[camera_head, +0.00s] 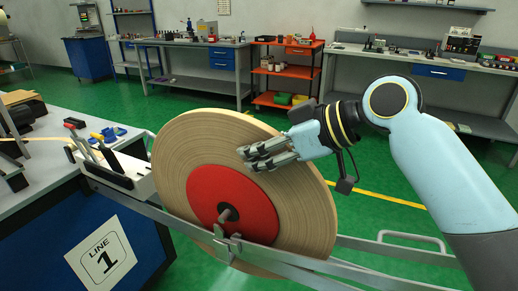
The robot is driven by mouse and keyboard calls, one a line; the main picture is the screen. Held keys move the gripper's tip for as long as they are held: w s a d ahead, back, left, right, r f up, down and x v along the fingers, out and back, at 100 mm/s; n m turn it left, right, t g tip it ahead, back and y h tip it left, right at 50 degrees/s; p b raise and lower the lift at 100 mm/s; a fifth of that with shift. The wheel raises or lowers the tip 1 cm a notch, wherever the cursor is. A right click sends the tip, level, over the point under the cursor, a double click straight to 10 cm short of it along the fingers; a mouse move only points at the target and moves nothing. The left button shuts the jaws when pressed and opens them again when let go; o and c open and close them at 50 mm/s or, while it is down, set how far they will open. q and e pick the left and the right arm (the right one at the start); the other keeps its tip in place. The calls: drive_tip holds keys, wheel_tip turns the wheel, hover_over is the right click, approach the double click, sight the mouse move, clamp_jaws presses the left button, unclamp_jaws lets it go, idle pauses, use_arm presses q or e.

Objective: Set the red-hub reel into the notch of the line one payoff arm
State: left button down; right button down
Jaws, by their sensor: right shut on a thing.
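The red-hub reel (180,150) is a big upright disc of tan tape with a red hub (205,190), leaning slightly. A grey shaft (229,212) sticks out of its hub. The line one payoff arm (160,212) is a pair of metal rails running from the bench at left towards the lower right. A notch bracket (228,247) stands on the near rail, just below the shaft end; I cannot tell whether the shaft sits in it. My right gripper (262,153) is shut on the reel, its visible fingers across the upper face. My left gripper is not in view.
Farther back are workbenches (190,75) and an orange shelf (285,75). Green floor lies open between.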

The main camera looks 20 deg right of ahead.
sight(257, 180)
drive_tip(key=shift+f+b, duration=0.55)
drive_tip(key=shift+f, duration=0.4)
drive_tip(key=shift+w+f+b, duration=0.1)
drive_tip(key=shift+f+b, duration=0.75)
drive_tip(key=shift+f, duration=0.6)
drive_tip(key=shift+f+b, duration=0.35)
drive_tip(key=shift+b, duration=0.05)
drive_tip(key=shift+a+f, duration=0.1)
drive_tip(key=shift+f, duration=0.25)
